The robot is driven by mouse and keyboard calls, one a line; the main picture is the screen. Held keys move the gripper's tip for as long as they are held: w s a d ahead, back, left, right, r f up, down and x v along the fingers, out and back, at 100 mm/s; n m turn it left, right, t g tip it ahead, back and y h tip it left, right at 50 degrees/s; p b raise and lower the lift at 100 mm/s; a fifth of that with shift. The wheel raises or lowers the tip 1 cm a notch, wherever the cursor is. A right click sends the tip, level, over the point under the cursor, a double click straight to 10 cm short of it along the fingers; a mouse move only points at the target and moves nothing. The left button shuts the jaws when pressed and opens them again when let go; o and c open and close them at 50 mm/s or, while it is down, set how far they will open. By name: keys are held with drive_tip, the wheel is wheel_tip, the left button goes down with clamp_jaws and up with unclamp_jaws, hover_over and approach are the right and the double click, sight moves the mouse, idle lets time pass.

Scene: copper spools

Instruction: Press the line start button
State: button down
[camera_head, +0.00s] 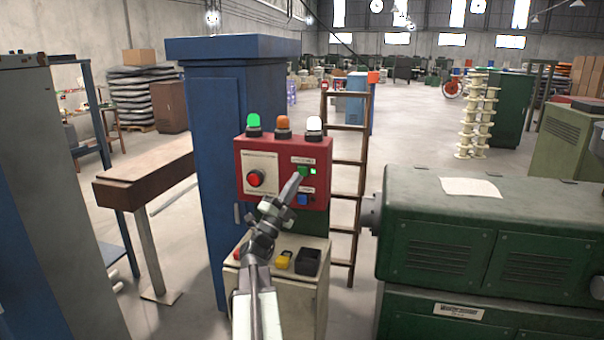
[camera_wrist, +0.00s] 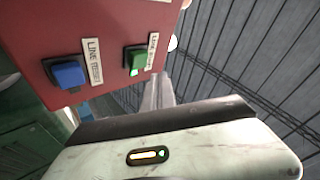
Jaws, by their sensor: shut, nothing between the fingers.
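A red control box (camera_head: 283,180) faces me beside a blue cabinet. Its green button (camera_head: 302,170) is at the upper right of the panel, with a small lit green indicator beside it. In the wrist view the green button (camera_wrist: 136,58) stands in a dark square frame next to a "LINE S..." label. My gripper (camera_head: 297,179) is shut and empty, its tip at the green button's lower left in the head view.
A blue button (camera_head: 303,199) labelled "LINE RESET" in the wrist view sits below the green one. A large red button (camera_head: 256,178) is at left. Green, orange and white lamps top the box. A ladder (camera_head: 347,170) and green machine (camera_head: 480,240) stand right.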

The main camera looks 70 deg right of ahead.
drive_tip(key=a, duration=0.3)
drive_tip(key=shift+s+a, duration=0.1)
drive_tip(key=shift+s, duration=0.05)
idle(0.7)
